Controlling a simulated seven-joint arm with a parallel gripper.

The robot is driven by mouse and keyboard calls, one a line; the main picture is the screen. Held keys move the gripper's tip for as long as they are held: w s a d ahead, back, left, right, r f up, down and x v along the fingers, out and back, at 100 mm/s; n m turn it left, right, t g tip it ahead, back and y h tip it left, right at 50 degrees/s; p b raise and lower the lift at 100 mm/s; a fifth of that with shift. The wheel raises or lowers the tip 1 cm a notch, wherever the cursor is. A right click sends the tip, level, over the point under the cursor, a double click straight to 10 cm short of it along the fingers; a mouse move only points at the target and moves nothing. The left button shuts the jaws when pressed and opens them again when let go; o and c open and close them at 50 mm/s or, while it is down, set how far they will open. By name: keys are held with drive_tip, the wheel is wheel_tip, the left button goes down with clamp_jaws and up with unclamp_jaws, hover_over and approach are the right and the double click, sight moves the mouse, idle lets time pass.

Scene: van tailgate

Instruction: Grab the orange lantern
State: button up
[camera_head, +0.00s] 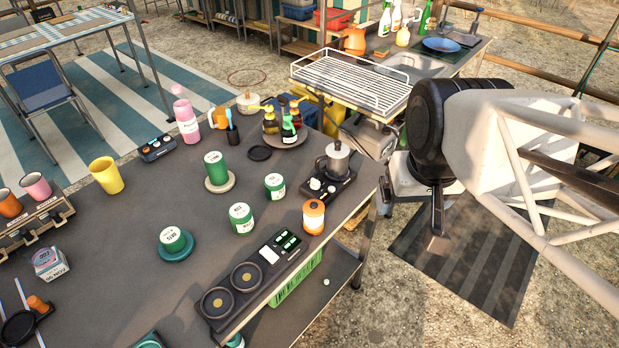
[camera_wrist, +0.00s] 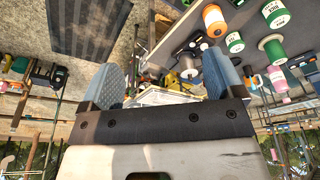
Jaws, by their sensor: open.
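The orange lantern (camera_head: 313,217), a small orange cylinder with a pale band, stands upright near the right edge of the dark table in the head view. It also shows at the top of the wrist view (camera_wrist: 214,20), upside down there. My gripper (camera_head: 437,240) hangs beyond the table's right edge, over the ground, well apart from the lantern. In the wrist view its two blue-grey fingers (camera_wrist: 160,82) are spread wide with nothing held between them. The big arm end hides part of the gripper in the head view.
A moka pot (camera_head: 337,160) on a dark burner stands behind the lantern. A black double hob panel (camera_head: 257,274) lies in front-left. Green-and-white tins (camera_head: 241,217) stand to the left. A white wire rack (camera_head: 350,80) is behind. The space between gripper and table edge looks clear.

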sight(319, 218)
idle(0.4)
drive_tip(key=w+f+n+t, duration=0.3)
drive_tip(key=w+f+t, duration=0.3)
drive_tip(key=w+f, duration=0.65)
drive_tip(key=a+f+n+t+y, duration=0.1)
drive_tip(key=a+f+y, duration=0.1)
drive_tip(key=a+f, duration=0.1)
drive_tip(key=a+f+n+t+y, duration=0.1)
drive_tip(key=a+f+y, duration=0.2)
drive_tip(key=f, duration=0.1)
drive_tip(key=a+f+n+t+y, duration=0.1)
drive_tip(key=a+f+y, duration=0.1)
drive_tip(key=a+f, duration=0.1)
drive_tip(key=shift+w+f+n+t+y, duration=0.2)
drive_tip(key=shift+w+n+t+y, duration=0.1)
drive_tip(key=shift+n, duration=0.1)
drive_tip(key=shift+s+a+f+y, duration=0.25)
drive_tip(key=shift+s+a+y, duration=0.05)
drive_tip(key=shift+s+y, duration=0.1)
drive_tip(key=shift+w, duration=0.1)
drive_tip(key=shift+x, duration=1.25)
